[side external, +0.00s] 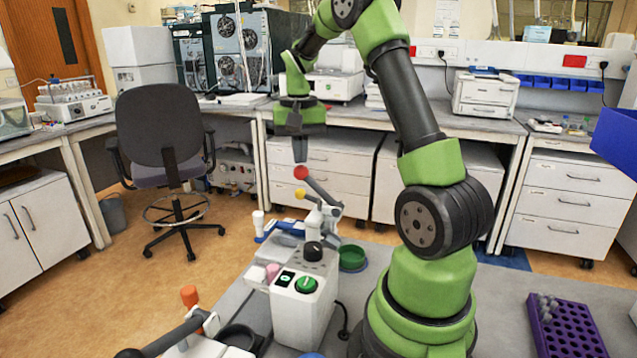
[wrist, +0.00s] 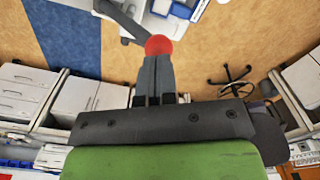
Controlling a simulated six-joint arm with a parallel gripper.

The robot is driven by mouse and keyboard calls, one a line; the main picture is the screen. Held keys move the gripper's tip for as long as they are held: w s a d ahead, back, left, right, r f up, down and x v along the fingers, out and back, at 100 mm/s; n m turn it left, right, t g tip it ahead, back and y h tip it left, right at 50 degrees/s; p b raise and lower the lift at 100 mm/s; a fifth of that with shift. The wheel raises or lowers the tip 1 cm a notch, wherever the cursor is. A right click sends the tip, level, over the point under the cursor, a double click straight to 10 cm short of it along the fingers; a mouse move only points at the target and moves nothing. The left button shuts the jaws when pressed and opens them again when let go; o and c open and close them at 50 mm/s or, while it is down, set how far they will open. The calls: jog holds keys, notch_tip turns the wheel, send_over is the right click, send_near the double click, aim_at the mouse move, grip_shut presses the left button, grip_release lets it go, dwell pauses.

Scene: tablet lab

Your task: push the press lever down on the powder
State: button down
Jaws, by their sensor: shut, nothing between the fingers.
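The press lever (side external: 323,191) is a grey bar with a red ball knob (side external: 301,172) at its raised upper end. It slopes up to the left from the pale press (side external: 322,222). A smaller yellow ball (side external: 300,192) sits just below the red knob. My gripper (side external: 300,160) is shut and empty, pointing down directly above the red knob. In the wrist view the red knob (wrist: 158,45) shows right at my fingertips (wrist: 155,62); whether they touch, I cannot tell. No powder can be made out.
A white device with a green knob (side external: 306,285) stands in front of the press. A green bowl (side external: 352,261) is right of it. An orange-knobbed device (side external: 189,297) is at the front left. A purple rack (side external: 568,328) lies at the right.

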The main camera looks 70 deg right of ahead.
jog(key=shift+r, duration=2.5)
jog(key=shift+a, duration=0.1)
jog(key=s+a+r+n+t, duration=0.1)
jog(key=a+r+n+t, duration=0.15)
jog(key=a, duration=0.45)
jog(key=s+a+r+n+t, duration=0.1)
jog(key=a+r+n, duration=0.1)
jog(key=a+r, duration=0.35)
jog(key=s+a+f+n+t+y, duration=0.2)
jog(key=s+a+f+n+t, duration=0.1)
jog(key=s+a, duration=0.6)
jog(key=a, duration=0.3)
jog(key=shift+s+a+f+t, duration=0.15)
jog(key=shift+s+f+t, duration=0.05)
jog(key=shift+t, duration=0.15)
